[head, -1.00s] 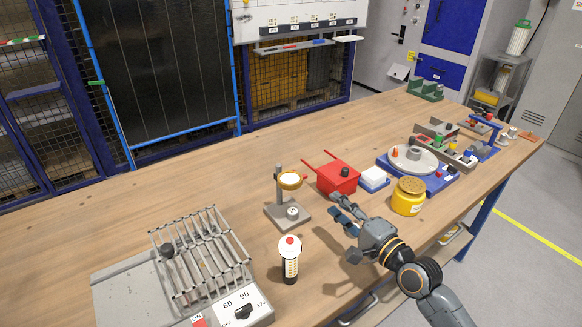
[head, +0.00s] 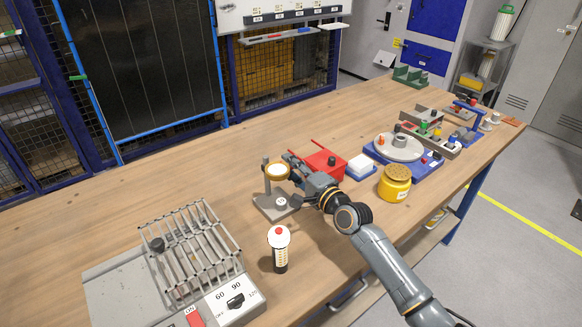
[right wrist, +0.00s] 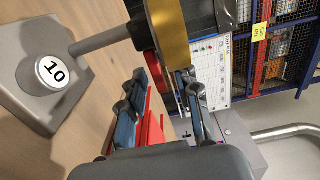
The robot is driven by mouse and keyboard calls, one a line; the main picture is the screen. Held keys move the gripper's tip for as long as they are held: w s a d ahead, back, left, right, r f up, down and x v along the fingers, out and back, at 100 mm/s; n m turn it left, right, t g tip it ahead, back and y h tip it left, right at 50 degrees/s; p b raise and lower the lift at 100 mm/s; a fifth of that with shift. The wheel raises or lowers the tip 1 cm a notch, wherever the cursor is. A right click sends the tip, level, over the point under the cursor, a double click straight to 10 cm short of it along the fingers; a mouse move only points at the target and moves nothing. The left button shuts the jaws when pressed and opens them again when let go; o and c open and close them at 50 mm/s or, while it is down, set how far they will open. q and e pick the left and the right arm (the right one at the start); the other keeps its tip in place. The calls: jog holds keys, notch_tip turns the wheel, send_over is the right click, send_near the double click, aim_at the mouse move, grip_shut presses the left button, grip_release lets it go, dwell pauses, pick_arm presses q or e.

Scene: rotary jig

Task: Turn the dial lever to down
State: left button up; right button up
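A gauge stand has a grey base (head: 270,207) and a post carrying a yellow-rimmed round dial (head: 278,170). The dial's rim (right wrist: 170,35) fills the top of the right wrist view, and a round knob marked 10 (right wrist: 52,72) sits on the base. My right gripper (head: 292,181) is beside the dial, on its right. Its two fingers (right wrist: 165,85) are apart, with the rim's lower end near the tips; contact is unclear. I cannot tell which part is the dial lever. My left gripper is not in view.
A red box (head: 326,163) with handles stands behind my right gripper. A white-topped bottle (head: 279,250) stands in front. The back left table is clear.

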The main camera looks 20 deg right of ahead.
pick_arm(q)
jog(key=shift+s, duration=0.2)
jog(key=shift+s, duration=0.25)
pick_arm(e)
grip_shut()
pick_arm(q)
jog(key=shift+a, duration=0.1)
pick_arm(e)
jog(key=m, duration=0.1)
jog(key=f+m, duration=0.1)
jog(key=m, duration=0.1)
jog(key=shift+a, duration=0.15)
pick_arm(q)
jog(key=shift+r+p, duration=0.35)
jog(key=shift+p, duration=0.05)
pick_arm(e)
jog(key=shift+a+f+m, duration=0.1)
jog(key=shift+f+m, duration=0.15)
jog(key=shift+m, duration=0.5)
jog(key=shift+a+f+m, duration=0.1)
jog(key=shift+f+m, duration=0.1)
jog(key=shift+m, duration=0.55)
jog(key=shift+s, duration=0.1)
grip_release()
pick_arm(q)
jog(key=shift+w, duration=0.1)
